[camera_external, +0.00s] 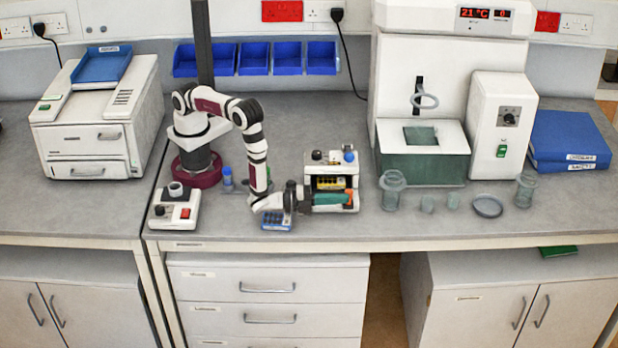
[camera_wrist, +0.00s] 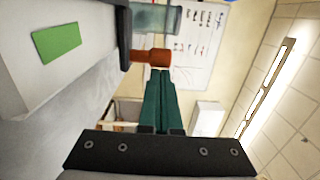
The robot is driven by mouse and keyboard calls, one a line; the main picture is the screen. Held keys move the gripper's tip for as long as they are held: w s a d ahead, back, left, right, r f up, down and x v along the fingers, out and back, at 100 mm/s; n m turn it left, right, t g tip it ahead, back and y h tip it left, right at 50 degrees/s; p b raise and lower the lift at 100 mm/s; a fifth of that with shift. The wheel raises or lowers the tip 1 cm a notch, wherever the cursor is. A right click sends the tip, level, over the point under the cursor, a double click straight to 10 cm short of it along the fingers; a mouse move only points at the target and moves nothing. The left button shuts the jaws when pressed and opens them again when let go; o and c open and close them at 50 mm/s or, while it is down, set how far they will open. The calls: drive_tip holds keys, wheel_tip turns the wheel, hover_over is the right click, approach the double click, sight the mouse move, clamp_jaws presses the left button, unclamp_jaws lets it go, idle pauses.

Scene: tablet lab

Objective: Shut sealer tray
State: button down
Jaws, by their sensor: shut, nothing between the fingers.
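The sealer (camera_external: 330,158) is a small white unit with knobs on top and a dark opening with yellow parts in front. A pale strip low at its front (camera_external: 332,209) may be its tray; my gripper partly covers this area, and I cannot tell how far out the tray is. My gripper (camera_external: 347,199) has green fingers, is shut and empty, and points right across the sealer's front. In the wrist view the closed fingertips (camera_wrist: 160,72) are at an orange-brown knob (camera_wrist: 151,57), touching or very close. A white body with a green label (camera_wrist: 56,42) is at left.
A blue multi-well block (camera_external: 276,221) lies under my wrist. A white device with a red switch (camera_external: 175,210) stands at left. Glass jars (camera_external: 392,190), a dish (camera_external: 488,207) and a large white machine (camera_external: 420,150) stand at right. The bench's front edge (camera_external: 400,243) is close.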

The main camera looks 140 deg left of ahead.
sight(338, 205)
drive_tip(key=shift+s+a, duration=1)
drive_tip(key=shift+s, duration=0.1)
